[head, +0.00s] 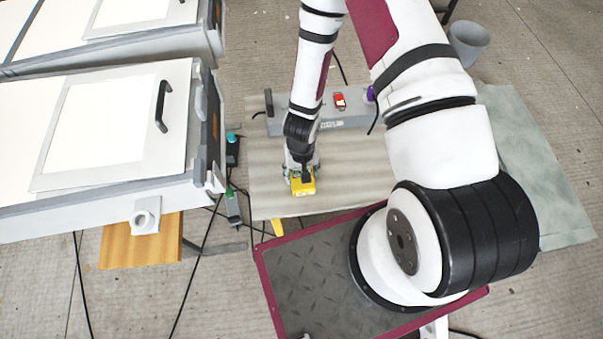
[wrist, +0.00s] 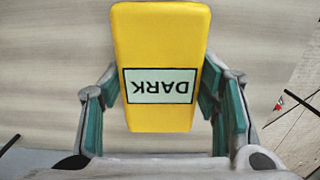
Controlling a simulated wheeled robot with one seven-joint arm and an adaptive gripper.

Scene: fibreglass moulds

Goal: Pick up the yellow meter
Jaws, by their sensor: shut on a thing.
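The yellow meter (head: 303,186) is at the front of the light wooden board in the head view. In the wrist view the yellow meter (wrist: 160,40) is upside down in the picture, with a pale label reading "DARK". My gripper (head: 301,172) is above it and partly hides it in the head view. In the wrist view my gripper (wrist: 163,98) has a teal-padded finger on each side of the meter, shut on it. I cannot tell whether the meter touches the board or is slightly raised.
A grey box with a red switch (head: 340,101) stands at the back of the board (head: 355,165). White moulds (head: 120,120) with black handles fill the left side. Cables and small green-topped items (head: 232,150) lie between them. A grey bucket (head: 468,42) stands at the back right.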

